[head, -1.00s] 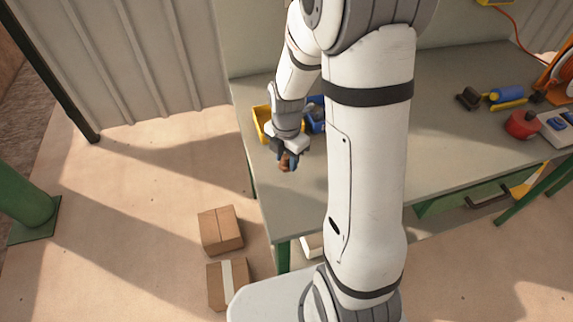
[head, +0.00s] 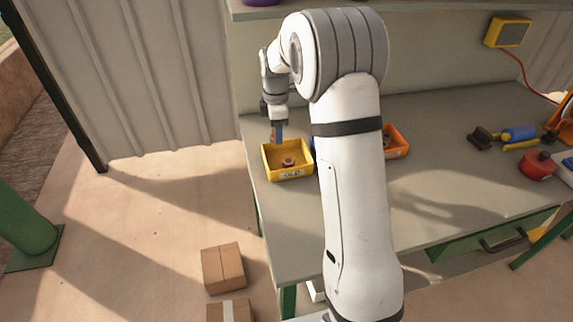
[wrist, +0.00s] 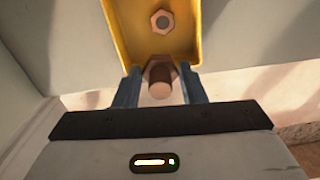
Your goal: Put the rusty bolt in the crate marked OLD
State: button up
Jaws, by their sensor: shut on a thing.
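My gripper (wrist: 158,90) is shut on a brown, rust-coloured bolt (wrist: 161,76), held between its two blue fingers. In the head view my gripper (head: 277,136) is at the back left of the yellow crate (head: 289,177), and its fingertips appear above the crate's back rim. The crate's front has a white label that I cannot read surely. Inside lies another brown hex-headed piece (head: 288,162), which also shows in the wrist view (wrist: 162,21). The yellow crate also shows in the wrist view (wrist: 190,45). A blue crate is almost wholly hidden behind my arm.
An orange crate (head: 397,142) stands right of my arm, partly hidden. The grey bench (head: 440,135) carries a blue-and-yellow tool (head: 518,135) and a red round object (head: 537,165) at the right. Cardboard boxes (head: 223,268) lie on the floor. The bench's middle is largely clear.

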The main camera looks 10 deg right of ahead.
aim_at(277, 161)
jog(key=shift+w+f+m, duration=0.1)
jog(key=shift+w+m, duration=0.2)
jog(key=shift+w, duration=0.6)
jog(key=shift+f+p, duration=0.5)
jog(key=shift+f, duration=4.6)
jog(key=o, duration=0.8)
jog(key=shift+c, duration=0.2)
jog(key=shift+r, duration=0.15)
notch_tip(277, 161, up, 12)
jog(key=shift+f+b, duration=0.1)
jog(key=shift+b, duration=0.35)
jog(key=s+r+m+t, duration=0.1)
jog(key=s+r+m, duration=0.25)
jog(key=s, duration=0.45)
jog(key=s+r+m, duration=0.3)
jog(key=s+m, duration=0.1)
jog(key=s, duration=0.4)
jog(key=s+r+m+t, duration=0.1)
jog(key=s+r+m, duration=0.25)
jog(key=s, duration=0.45)
jog(key=s+f+m+t, duration=0.1)
jog(key=s+m, duration=0.4)
jog(key=s, duration=0.5)
jog(key=shift+f, duration=0.85)
